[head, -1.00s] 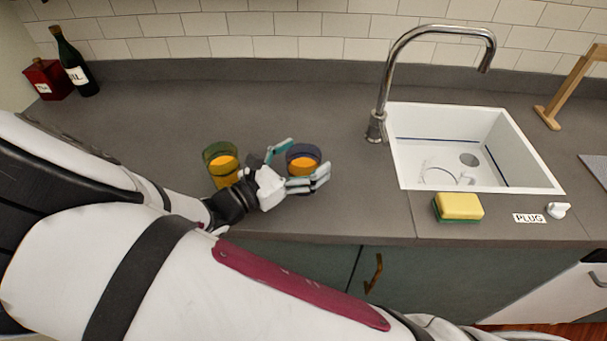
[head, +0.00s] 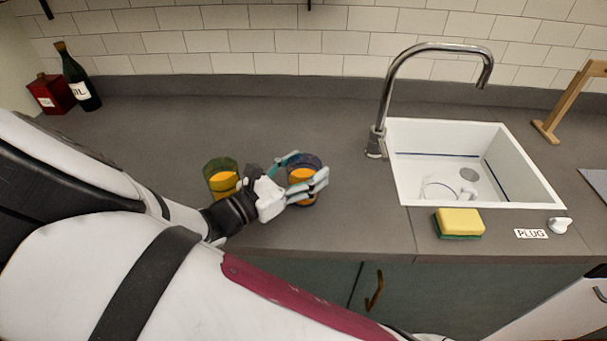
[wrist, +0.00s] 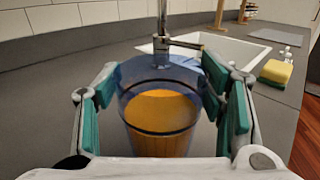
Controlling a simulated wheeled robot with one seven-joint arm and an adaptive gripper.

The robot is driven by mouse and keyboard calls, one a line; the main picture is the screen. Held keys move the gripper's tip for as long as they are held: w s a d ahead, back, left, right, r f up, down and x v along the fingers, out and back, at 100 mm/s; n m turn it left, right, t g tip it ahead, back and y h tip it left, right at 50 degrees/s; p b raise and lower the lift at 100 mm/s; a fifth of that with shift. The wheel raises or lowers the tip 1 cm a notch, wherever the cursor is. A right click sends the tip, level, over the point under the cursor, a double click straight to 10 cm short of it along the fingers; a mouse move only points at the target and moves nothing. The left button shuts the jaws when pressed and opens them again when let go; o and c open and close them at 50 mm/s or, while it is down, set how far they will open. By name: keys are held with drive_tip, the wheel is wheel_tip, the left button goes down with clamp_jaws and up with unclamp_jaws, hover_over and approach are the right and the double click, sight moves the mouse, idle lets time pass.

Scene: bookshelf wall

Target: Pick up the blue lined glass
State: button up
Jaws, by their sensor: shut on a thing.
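The blue lined glass (head: 303,164) holds an orange drink and stands upright at the end of my gripper (head: 304,178) in the head view. In the wrist view the blue glass (wrist: 160,125) sits between the two green-padded fingers of my gripper (wrist: 160,105), one finger on each side. My gripper is shut on it. I cannot tell whether its base touches the counter. A second glass, green-tinted (head: 219,180) and also with an orange drink, stands to the left, partly hidden behind my gripper.
A white sink (head: 398,180) with a tall chrome faucet (head: 380,125) is to the right. A yellow-green sponge (head: 459,223) and a plug (head: 560,225) lie at the front edge. A dark bottle (head: 79,80) and red box (head: 52,94) stand back left. The counter behind the glasses is clear.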

drive_tip(key=shift+s+r, duration=0.2)
drive_tip(key=shift+r, duration=0.35)
drive_tip(key=shift+s+r, duration=0.15)
drive_tip(key=shift+r, duration=0.35)
drive_tip(key=s+d+r, duration=0.1)
drive_tip(key=s, duration=1.4)
drive_tip(key=shift+s+d+r, duration=0.15)
